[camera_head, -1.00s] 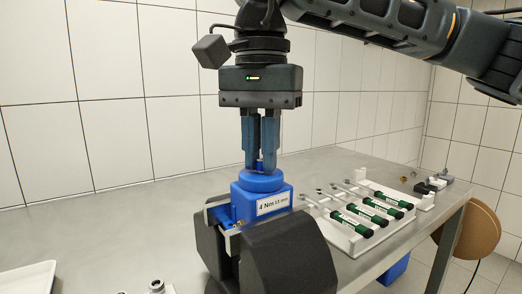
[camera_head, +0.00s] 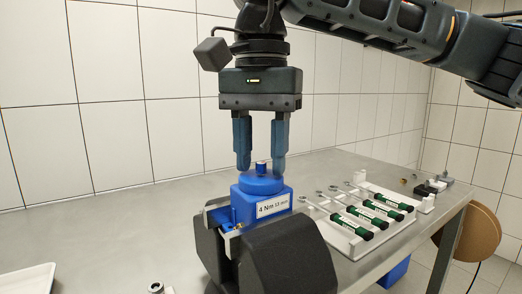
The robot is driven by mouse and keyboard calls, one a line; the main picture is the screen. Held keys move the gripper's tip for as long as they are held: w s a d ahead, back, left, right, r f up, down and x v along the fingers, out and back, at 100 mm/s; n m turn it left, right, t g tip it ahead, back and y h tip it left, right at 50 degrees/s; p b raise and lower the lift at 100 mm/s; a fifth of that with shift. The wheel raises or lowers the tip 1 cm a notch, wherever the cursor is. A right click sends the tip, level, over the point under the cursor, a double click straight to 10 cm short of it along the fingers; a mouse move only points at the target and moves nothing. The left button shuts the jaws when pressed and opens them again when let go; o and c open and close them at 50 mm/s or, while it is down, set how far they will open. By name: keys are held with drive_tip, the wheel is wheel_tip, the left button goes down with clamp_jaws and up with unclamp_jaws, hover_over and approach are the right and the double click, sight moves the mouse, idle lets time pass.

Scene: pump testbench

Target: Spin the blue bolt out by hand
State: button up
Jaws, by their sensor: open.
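The blue bolt (camera_head: 261,168) stands upright as a small peg on top of the round blue cap of the blue block (camera_head: 245,205). The block carries a white label reading "4 Nm 13 mm" and sits in a metal-jawed holder on a dark body. My gripper (camera_head: 261,172) points straight down with its blue fingers spread apart on both sides of the bolt, with gaps visible between. It is open and empty. The fingertips are low, near the top of the cap; I cannot tell whether they touch it.
A white tray (camera_head: 345,238) with several green-handled wrenches (camera_head: 352,225) lies to the right on the grey table (camera_head: 120,235). A white tray (camera_head: 28,282) is at the front left. Small dark parts stand at the back right. The table's left side is mostly clear.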

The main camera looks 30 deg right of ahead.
sight(262, 166)
drive_tip(key=shift+r, duration=3.9)
drive_tip(key=shift+s, duration=0.1)
